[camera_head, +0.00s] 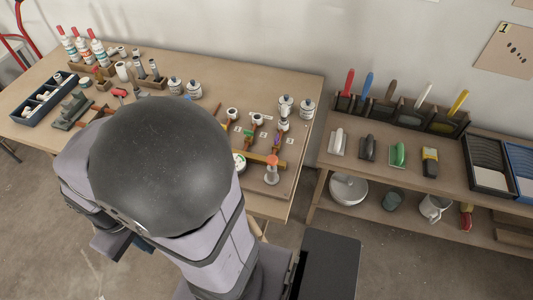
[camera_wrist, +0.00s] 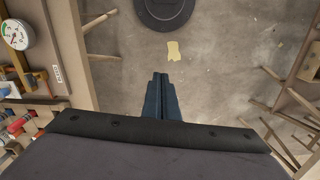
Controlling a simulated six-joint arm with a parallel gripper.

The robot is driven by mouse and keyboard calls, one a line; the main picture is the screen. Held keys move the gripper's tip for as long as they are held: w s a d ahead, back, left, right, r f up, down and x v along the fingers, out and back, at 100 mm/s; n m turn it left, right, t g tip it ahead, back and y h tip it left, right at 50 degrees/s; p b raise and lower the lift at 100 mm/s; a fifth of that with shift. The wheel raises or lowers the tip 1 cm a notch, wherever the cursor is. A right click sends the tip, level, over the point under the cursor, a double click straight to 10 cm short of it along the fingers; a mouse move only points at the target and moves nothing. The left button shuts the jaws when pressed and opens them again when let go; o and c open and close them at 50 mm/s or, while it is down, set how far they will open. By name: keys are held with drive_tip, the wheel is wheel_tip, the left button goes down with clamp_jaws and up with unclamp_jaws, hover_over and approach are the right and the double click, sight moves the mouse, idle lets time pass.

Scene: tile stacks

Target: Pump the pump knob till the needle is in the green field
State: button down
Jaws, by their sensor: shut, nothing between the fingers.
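The round white gauge (camera_wrist: 18,34) is at the upper left of the wrist view, with green and red marks on its face; the needle's exact reading is too small to tell. In the head view the gauge (camera_head: 239,162) is partly hidden behind my arm. My gripper (camera_wrist: 160,77) is shut and empty. It points down at bare floor, apart from the gauge and the bench.
The workbench (camera_head: 262,72) carries a board with pipes, valves and several pots, plus bottles and a blue tray (camera_head: 47,103) at the left. A shelf (camera_head: 460,160) with brushes and trowels stands at the right. Floor is free below my gripper.

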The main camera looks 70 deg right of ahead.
drive_tip(key=s+d+f+m+b, duration=0.1)
drive_tip(key=s+d+m, duration=0.25)
drive_tip(key=d, duration=0.35)
drive_tip(key=s+d+f+m+b, duration=0.1)
drive_tip(key=s+d+f+m, duration=0.15)
drive_tip(key=d+m, duration=0.4)
wheel_tip(320, 180, up, 13)
drive_tip(key=m, duration=0.7)
hover_over(273, 159)
drive_tip(key=shift+s+a+r+t+b, duration=0.1)
drive_tip(key=shift+s+t+b, duration=0.2)
drive_tip(key=shift+s+b, duration=0.15)
drive_tip(key=f+p, duration=0.1)
drive_tip(key=f, duration=0.3)
drive_tip(key=f+p, duration=0.1)
drive_tip(key=f, duration=0.4)
drive_tip(key=f+p, duration=0.1)
drive_tip(key=f, duration=0.4)
drive_tip(key=shift+w, duration=0.4)
